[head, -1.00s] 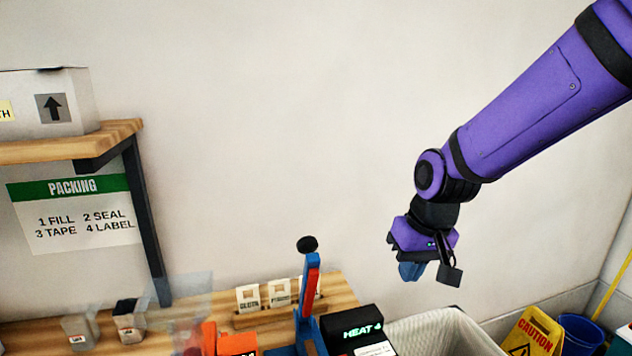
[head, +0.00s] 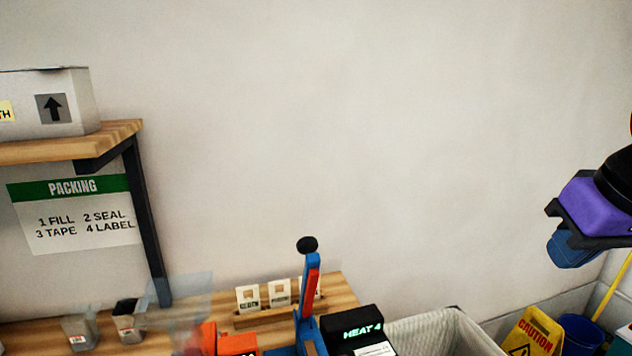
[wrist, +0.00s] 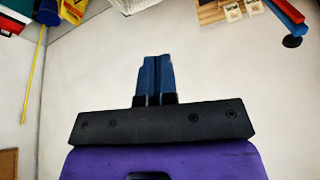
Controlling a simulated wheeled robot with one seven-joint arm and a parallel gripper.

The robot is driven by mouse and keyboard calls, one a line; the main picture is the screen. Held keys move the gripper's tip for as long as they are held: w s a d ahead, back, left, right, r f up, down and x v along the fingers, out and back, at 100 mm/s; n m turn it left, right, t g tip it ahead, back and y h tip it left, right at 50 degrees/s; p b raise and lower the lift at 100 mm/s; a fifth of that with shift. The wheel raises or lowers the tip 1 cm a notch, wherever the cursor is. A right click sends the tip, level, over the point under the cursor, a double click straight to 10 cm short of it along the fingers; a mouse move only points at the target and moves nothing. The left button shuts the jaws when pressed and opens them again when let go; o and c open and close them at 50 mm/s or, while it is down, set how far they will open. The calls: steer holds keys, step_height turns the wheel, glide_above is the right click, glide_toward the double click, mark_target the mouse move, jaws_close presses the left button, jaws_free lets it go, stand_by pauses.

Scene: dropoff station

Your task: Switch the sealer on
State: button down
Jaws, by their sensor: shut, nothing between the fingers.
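The sealer shows at the bottom of the head view. Its blue arm (head: 301,318) with a red strip and a black knob stands raised. Its black box (head: 358,330) carries a lit green "HEAT 4" readout. The switch itself cannot be made out. My gripper (head: 570,250) is at the right edge of the head view, well to the right of the sealer and above it. Its blue fingers are together and empty, as the wrist view shows (wrist: 154,76). In the wrist view the sealer's arm (wrist: 285,14) shows at the top right, apart from the fingers.
A light lined bin (head: 440,332) stands right of the sealer. A yellow caution sign (head: 532,332) and a blue bucket (head: 580,334) are at the lower right. A wooden shelf (head: 60,148) with a box (head: 45,100) is at the left. The wall area between is clear.

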steer(key=shift+s+d+r+h, duration=0.15)
steer(key=shift+s+d, duration=0.1)
steer(key=shift+s, duration=0.35)
steer(key=shift+s+d+r+h, duration=0.15)
steer(key=shift+s+d, duration=0.1)
steer(key=shift+s, duration=0.35)
steer(key=shift+w, duration=0.1)
